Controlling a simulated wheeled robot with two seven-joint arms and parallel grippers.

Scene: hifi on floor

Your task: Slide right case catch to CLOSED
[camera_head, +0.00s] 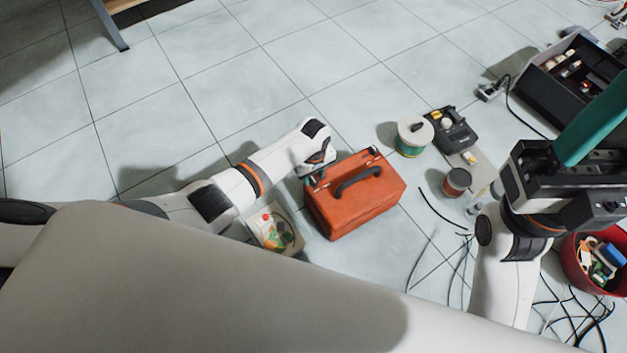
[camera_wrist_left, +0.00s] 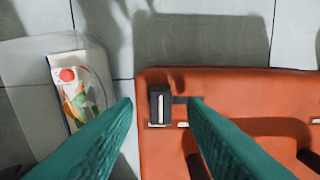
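The orange case (camera_head: 350,208) lies on the tiled floor, with its dark handle (camera_head: 358,180) on top. It also fills the right of the left wrist view (camera_wrist_left: 240,90). A black case catch with a pale stripe (camera_wrist_left: 160,106) sits near the case's edge and left corner in that view. My left gripper (camera_head: 314,176) is over the case's left corner. Its green fingers are apart, one on each side of the catch in view; I cannot tell whether they touch it. My right gripper (camera_head: 588,125) is raised at the right, away from the case; only one green finger shows clearly.
A clear tray of small items (camera_head: 274,230) lies left of the case. A cable spool (camera_head: 412,136), a black device (camera_head: 452,130) and a small can (camera_head: 456,182) stand to its right. A black toolbox (camera_head: 560,85), red bucket (camera_head: 578,262) and loose cables are farther right. Floor beyond the case is clear.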

